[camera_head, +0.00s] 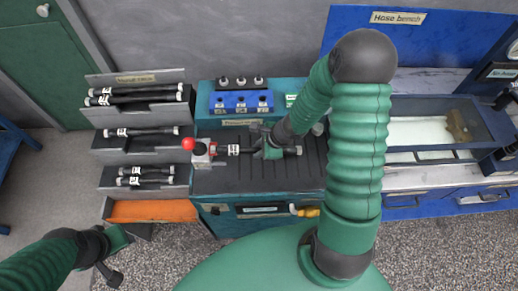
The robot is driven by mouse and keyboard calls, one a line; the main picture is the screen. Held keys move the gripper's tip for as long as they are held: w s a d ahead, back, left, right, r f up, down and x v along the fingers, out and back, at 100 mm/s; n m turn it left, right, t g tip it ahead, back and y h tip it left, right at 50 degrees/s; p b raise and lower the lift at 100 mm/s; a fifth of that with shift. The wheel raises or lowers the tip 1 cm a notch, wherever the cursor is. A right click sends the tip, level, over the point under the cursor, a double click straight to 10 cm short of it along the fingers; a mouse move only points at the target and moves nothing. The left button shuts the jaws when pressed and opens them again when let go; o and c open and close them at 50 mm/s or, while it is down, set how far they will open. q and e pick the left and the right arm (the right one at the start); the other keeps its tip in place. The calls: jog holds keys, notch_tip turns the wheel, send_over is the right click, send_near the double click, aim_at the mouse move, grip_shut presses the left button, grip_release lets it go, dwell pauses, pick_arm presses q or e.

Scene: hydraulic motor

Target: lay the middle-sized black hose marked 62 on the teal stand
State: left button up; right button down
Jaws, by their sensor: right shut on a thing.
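My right gripper (272,151) is shut on a black hose (291,151) with a white tag near its left part; the number is too small to read. The hose lies level, left to right, over the black ribbed top (312,176) of the teal stand (220,219). I cannot tell if it touches the top. Its left end is close to a grey block with a red ball knob (188,143). My gripper hides the hose's middle. My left gripper (116,257) is at the lower left, fingers apart and empty, away from the stand.
A tiered grey rack (99,147) on the left holds several black tagged hoses above an orange bin (152,211). A blue block with sockets (241,103) stands at the stand's back. A blue bench (408,207) with a clear-topped tank (430,130) is on the right.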

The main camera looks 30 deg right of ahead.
jog(key=shift+w+a, duration=0.1)
jog(key=c, duration=1.5)
grip_release()
jog(key=o, duration=0.3)
jog(key=p+v, duration=0.8)
jog(key=v, duration=0.8)
jog(key=shift+r, duration=0.3)
